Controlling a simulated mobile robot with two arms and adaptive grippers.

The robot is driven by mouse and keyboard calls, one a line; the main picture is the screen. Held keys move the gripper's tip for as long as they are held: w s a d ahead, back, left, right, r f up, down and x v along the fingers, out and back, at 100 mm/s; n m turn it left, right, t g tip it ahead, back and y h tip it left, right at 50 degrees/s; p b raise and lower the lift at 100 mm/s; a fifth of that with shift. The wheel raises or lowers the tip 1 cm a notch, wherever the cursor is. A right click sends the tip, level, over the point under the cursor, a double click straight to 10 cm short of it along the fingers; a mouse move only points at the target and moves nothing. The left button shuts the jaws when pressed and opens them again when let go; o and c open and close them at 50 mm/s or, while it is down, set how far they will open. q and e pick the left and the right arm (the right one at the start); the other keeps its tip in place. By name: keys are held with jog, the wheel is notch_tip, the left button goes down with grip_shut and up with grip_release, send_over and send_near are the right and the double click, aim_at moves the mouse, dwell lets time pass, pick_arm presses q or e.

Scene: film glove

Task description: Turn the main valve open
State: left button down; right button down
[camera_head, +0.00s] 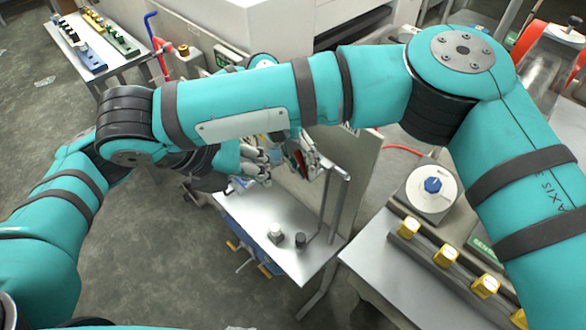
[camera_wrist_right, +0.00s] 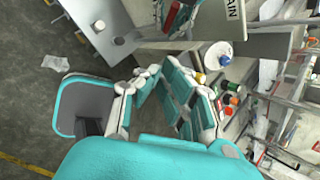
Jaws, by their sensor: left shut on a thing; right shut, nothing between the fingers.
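A red part (camera_head: 297,160), which looks like the main valve's handle, shows between the fingers of my left gripper (camera_head: 305,158). My left gripper is shut on it. In the right wrist view the red part (camera_wrist_right: 177,14) shows at the top, beside a white sign (camera_wrist_right: 236,14) whose visible letters read "AIN". My right gripper (camera_head: 256,165) is left of the left gripper in the head view, apart from the red part, shut and empty. Its fingers (camera_wrist_right: 168,78) also show in the right wrist view. My arm hides the valve's upper surroundings, and its turn angle cannot be told.
A metal table (camera_head: 262,215) with two small knobs stands below the grippers; an upright metal post (camera_head: 330,200) rises at its right. On the right, a white round device with a blue knob (camera_head: 432,185) stands near several yellow-topped pieces (camera_head: 446,255). Grey floor is open at left.

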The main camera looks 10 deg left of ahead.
pick_arm(q)
jog(key=shift+w+r, duration=0.15)
jog(key=shift+r, duration=0.05)
pick_arm(e)
jog(key=w+r+x, duration=0.1)
jog(key=w+x, duration=0.1)
jog(key=x, duration=1)
jog(key=shift+w+a+f, duration=0.2)
jog(key=shift+w+a, duration=0.1)
jog(key=shift+w, duration=0.1)
pick_arm(q)
jog(key=shift+s+d+r, duration=0.15)
jog(key=shift+s, duration=0.05)
pick_arm(e)
jog(key=shift+w+f, duration=0.1)
jog(key=shift+w, duration=0.35)
